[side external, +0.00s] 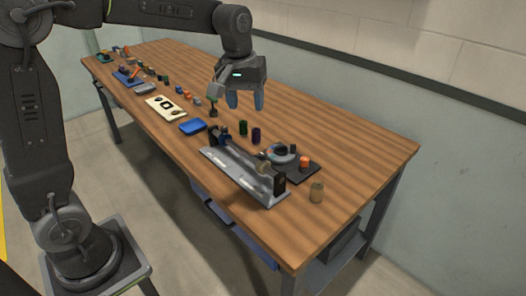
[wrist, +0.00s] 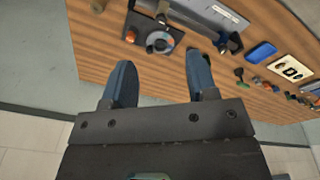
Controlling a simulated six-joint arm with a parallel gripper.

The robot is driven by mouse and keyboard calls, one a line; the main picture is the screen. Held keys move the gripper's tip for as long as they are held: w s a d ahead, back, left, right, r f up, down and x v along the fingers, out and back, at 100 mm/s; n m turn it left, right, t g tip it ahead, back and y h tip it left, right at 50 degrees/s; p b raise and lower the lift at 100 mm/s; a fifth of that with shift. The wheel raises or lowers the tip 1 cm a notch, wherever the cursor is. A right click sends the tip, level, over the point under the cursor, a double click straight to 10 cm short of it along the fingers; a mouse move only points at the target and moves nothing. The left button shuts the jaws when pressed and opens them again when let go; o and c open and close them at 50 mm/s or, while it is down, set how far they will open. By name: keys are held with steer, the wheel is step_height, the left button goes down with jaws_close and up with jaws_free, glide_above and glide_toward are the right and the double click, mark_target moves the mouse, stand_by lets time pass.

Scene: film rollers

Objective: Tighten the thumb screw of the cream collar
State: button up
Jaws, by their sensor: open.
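A grey roller fixture (side external: 235,177) with a roller across it stands near the front edge of the table; part of it shows at the top of the wrist view (wrist: 200,12). A small tan-cream round piece (side external: 263,169) sits on the roller near its right end. It may be the cream collar, but it is too small to be sure, and I cannot make out a thumb screw. My gripper (side external: 245,103) is high above the table, behind the fixture and apart from it. In the wrist view its blue fingers (wrist: 160,80) are wide open with nothing between them.
A dark plate (side external: 305,168) with a grey ring-shaped device and an orange knob lies right of the fixture. Green and dark cylinders stand behind the fixture. A blue tray (side external: 193,127) lies left. The back right tabletop is clear.

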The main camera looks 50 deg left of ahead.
mark_target(263, 154)
steer(key=w+a+f+n+g, duration=0.2)
steer(key=w+f+n, duration=0.1)
steer(key=w+f, duration=0.35)
steer(key=f, duration=0.8)
steer(key=w+f, duration=0.1)
steer(key=f, duration=0.4)
steer(key=shift+a+f, duration=0.1)
steer(key=shift+a, duration=0.1)
steer(key=c, duration=0.9)
